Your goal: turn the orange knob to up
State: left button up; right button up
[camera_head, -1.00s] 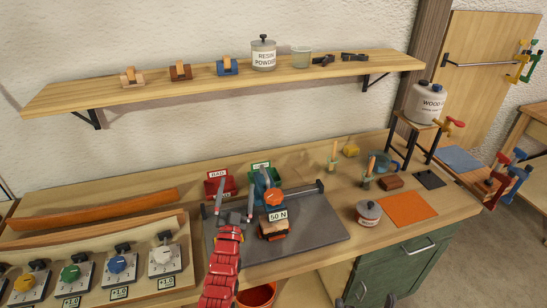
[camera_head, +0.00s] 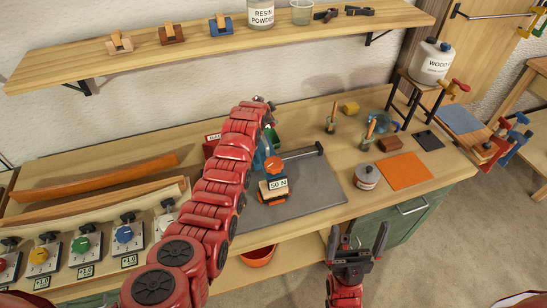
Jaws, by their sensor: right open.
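An orange-yellow knob (camera_head: 39,256) sits on a pale plate in the row of dials at the lower left. An orange round part (camera_head: 274,164) also tops the blue stand by the "50 N" block. I cannot tell which way the dial knob points. My right gripper (camera_head: 358,240) is open and empty, low in front of the bench, far right of the dials.
Red, green (camera_head: 81,245) and blue (camera_head: 124,234) dials stand beside it, with a white dial (camera_head: 165,221) partly behind my left arm. A curved wooden lath (camera_head: 95,187) lies behind them. The grey plate (camera_head: 310,185) and an orange mat (camera_head: 405,171) lie right.

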pick_arm(q)
jog(key=s+d+r+m+g+y, duration=0.1)
jog(key=s+r+m+g, duration=0.2)
jog(key=s+r+g, duration=0.45)
jog(key=s+d+r+m+g+y, duration=0.1)
jog(key=s+r+m+g, duration=0.3)
jog(key=s, duration=0.7)
jog(key=n+t+b, duration=0.1)
jog(key=b, duration=0.4)
send_over(274, 162)
notch_tip(274, 162, down, 5)
jog(key=shift+s+f+p, duration=0.2)
jog(key=shift+f+p, duration=0.5)
jog(key=shift+f, duration=0.45)
notch_tip(274, 162, down, 7)
jog(key=p, duration=0.3)
jog(key=shift+f, duration=0.2)
jog(key=shift+w+f, duration=0.1)
jog(key=shift+f, duration=0.5)
